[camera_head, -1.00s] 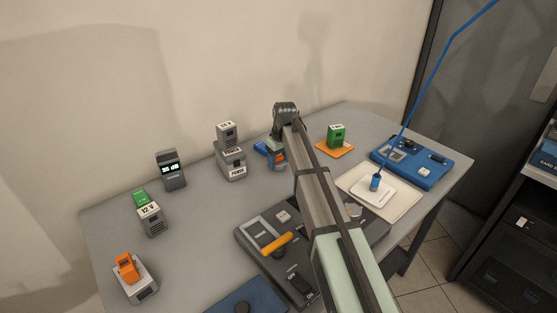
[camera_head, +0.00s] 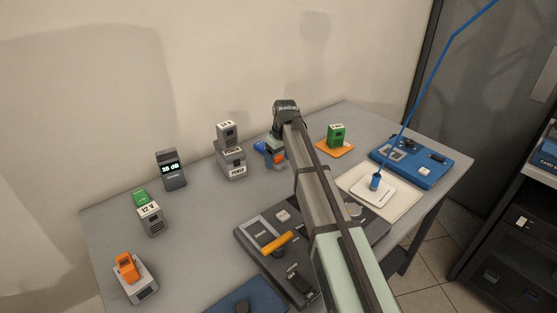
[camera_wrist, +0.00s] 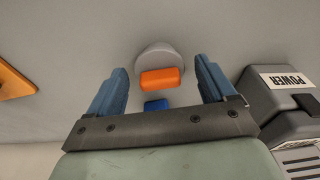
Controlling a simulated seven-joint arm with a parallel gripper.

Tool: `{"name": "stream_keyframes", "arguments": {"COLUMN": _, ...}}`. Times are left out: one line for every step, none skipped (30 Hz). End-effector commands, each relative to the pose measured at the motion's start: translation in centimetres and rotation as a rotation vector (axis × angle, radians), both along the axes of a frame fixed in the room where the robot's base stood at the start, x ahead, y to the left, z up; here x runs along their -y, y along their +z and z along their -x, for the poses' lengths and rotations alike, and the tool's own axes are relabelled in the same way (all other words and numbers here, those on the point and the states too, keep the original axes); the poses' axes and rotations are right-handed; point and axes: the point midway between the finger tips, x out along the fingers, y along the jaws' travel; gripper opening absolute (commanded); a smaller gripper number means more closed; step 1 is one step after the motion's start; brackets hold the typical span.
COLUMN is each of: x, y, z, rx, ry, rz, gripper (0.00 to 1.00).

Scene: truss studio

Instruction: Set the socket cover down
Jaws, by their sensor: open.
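In the wrist view an orange block (camera_wrist: 160,79) sits against a rounded grey piece (camera_wrist: 158,53) between my fingers. A small blue piece (camera_wrist: 156,105) shows nearer my palm. Which of these is the socket cover I cannot tell for sure. My gripper (camera_wrist: 160,66) is open, with one blue finger on each side of the orange block and gaps between. In the head view my gripper (camera_head: 270,155) is low at the back of the table, and my arm partly hides it.
A grey POWER block (camera_wrist: 280,100) stands close to the right finger; it also shows in the head view (camera_head: 232,165). An orange pad (camera_head: 337,149) with a green block is to the right. A dark panel (camera_head: 257,222) with an orange handle lies in front.

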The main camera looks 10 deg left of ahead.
Motion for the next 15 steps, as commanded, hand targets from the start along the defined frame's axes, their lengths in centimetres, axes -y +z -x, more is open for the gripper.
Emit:
{"name": "stream_keyframes", "arguments": {"x": 0.1, "y": 0.6, "z": 0.1, "rx": 0.001, "ry": 0.000, "rz": -0.001, "gripper": 0.83}}
{"name": "stream_keyframes", "arguments": {"x": 0.1, "y": 1.0, "z": 0.1, "rx": 0.001, "ry": 0.000, "rz": -0.001, "gripper": 0.83}}
{"name": "stream_keyframes", "arguments": {"x": 0.2, "y": 1.6, "z": 0.1, "rx": 0.001, "ry": 0.000, "rz": 0.000, "gripper": 0.83}}
{"name": "stream_keyframes", "arguments": {"x": 0.2, "y": 2.2, "z": 0.2, "rx": 0.002, "ry": 0.000, "rz": -0.001, "gripper": 0.83}}
{"name": "stream_keyframes", "arguments": {"x": 0.3, "y": 2.7, "z": 0.2, "rx": 0.003, "ry": 0.000, "rz": -0.001, "gripper": 0.83}}
{"name": "stream_keyframes", "arguments": {"x": 0.4, "y": 3.4, "z": 0.3, "rx": 0.002, "ry": 0.000, "rz": -0.001, "gripper": 0.83}}
{"name": "stream_keyframes", "arguments": {"x": 0.4, "y": 4.0, "z": 0.4, "rx": 0.002, "ry": 0.000, "rz": -0.001, "gripper": 0.83}}
{"name": "stream_keyframes", "arguments": {"x": 0.5, "y": 4.5, "z": 0.4, "rx": 0.002, "ry": 0.000, "rz": -0.001, "gripper": 0.83}}
{"name": "stream_keyframes", "arguments": {"x": 0.5, "y": 5.3, "z": 0.5, "rx": 0.003, "ry": 0.000, "rz": -0.001, "gripper": 0.83}}
{"name": "stream_keyframes", "arguments": {"x": 0.6, "y": 5.8, "z": 0.6, "rx": 0.002, "ry": 0.000, "rz": -0.001, "gripper": 0.83}}
{"name": "stream_keyframes", "arguments": {"x": 0.7, "y": 6.3, "z": 0.6, "rx": 0.001, "ry": 0.000, "rz": 0.000, "gripper": 0.83}}
{"name": "stream_keyframes", "arguments": {"x": 0.7, "y": 7.0, "z": 0.7, "rx": 0.002, "ry": 0.000, "rz": -0.001, "gripper": 0.83}}
{"name": "stream_keyframes", "arguments": {"x": 0.8, "y": 7.5, "z": 0.7, "rx": 0.003, "ry": 0.000, "rz": -0.001, "gripper": 0.83}}
{"name": "stream_keyframes", "arguments": {"x": 0.8, "y": 7.9, "z": 0.8, "rx": 0.002, "ry": 0.000, "rz": -0.001, "gripper": 0.83}}
{"name": "stream_keyframes", "arguments": {"x": 0.9, "y": 8.5, "z": 0.9, "rx": 0.001, "ry": 0.000, "rz": -0.001, "gripper": 0.83}}
